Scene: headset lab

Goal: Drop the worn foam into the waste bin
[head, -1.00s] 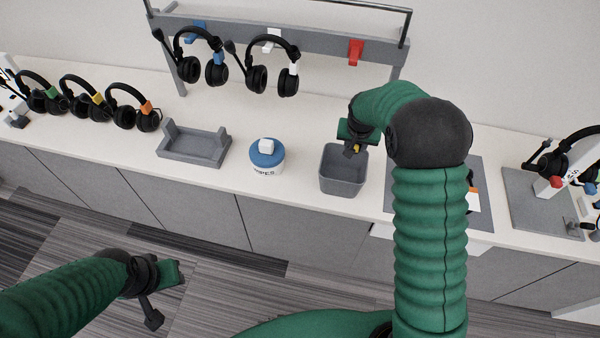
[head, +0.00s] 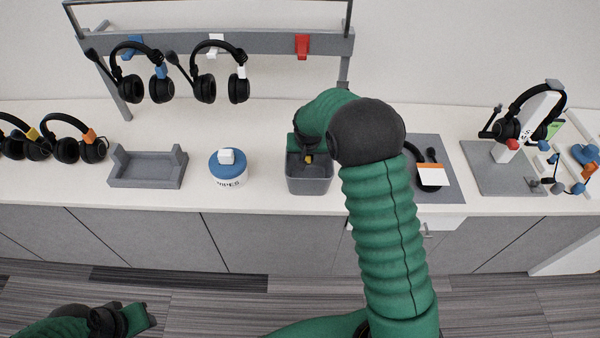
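The grey waste bin (head: 309,184) stands on the counter in the middle of the head view. My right gripper (head: 301,151) points down at the bin's opening, its fingers partly hidden by my arm and overlapping the bin's inside. A small yellow patch shows at its fingers; I cannot tell whether it is part of the gripper or something held. I cannot make out the worn foam. My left gripper (head: 138,318) is low at the left, away from the counter.
Left of the bin are a blue-lidded wipes tub (head: 228,170) and a grey cradle (head: 148,170). Right of it, a grey mat (head: 447,187) holds a headset (head: 428,174) and a white card. Headsets hang on a rack (head: 265,45) behind. Bare counter separates bin and tub.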

